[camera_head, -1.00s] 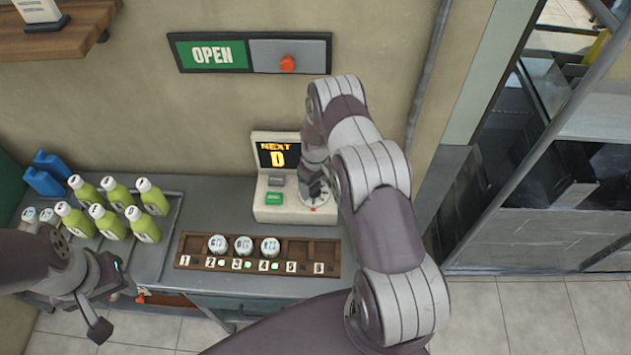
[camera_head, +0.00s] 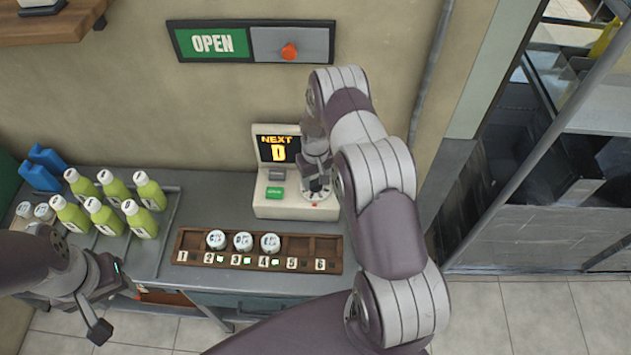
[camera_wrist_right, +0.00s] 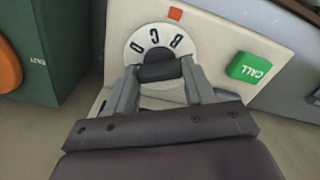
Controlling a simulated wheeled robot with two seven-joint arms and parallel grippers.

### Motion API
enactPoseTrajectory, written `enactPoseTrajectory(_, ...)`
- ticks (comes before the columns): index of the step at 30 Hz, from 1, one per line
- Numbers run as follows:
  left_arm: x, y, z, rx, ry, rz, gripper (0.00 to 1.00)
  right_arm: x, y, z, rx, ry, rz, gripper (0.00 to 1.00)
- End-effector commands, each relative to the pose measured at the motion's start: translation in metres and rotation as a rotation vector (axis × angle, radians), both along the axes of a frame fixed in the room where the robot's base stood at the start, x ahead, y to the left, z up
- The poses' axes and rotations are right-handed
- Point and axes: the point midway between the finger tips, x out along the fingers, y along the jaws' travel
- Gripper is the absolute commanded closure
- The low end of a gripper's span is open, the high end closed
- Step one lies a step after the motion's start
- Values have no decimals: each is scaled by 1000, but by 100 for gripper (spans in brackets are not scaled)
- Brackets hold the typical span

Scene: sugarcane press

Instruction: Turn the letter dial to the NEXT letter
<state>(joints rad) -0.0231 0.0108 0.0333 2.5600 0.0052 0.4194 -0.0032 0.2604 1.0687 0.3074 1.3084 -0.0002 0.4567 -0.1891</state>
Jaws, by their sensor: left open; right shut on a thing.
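The letter dial (camera_wrist_right: 150,40) is a white disc with dark letters on the beige console (camera_head: 285,207). In the right wrist view the letters B, C and D show along its edge beside an orange marker (camera_wrist_right: 175,14). My right gripper (camera_wrist_right: 160,72) is shut on the dark knob (camera_wrist_right: 160,70) of the dial. In the head view this gripper (camera_head: 318,188) covers part of the dial. The console screen (camera_head: 278,150) reads "NEXT D". My left gripper (camera_head: 108,300) is open and empty at the lower left, in front of the counter.
A wooden rack (camera_head: 190,240) with several numbered slots holds three white-lidded items. Green bottles (camera_head: 150,190) stand at left. An OPEN sign (camera_head: 213,44) hangs above.

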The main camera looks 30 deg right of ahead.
Motion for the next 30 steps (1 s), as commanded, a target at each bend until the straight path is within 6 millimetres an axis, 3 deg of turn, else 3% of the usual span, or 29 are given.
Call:
enactPoseTrajectory(1, 0, 0, -10, 0, 0, 0, 57, 0, 0, -5, 0, 0, -40, 77)
enactPoseTrajectory(9, 0, 0, -31, 0, 0, 0, 57, 0, 0, -4, 0, 0, -298, 77)
enactPoseTrajectory(30, 0, 0, -69, 0, 0, 0, 57, 0, 0, -2, 0, 1, -948, 77)
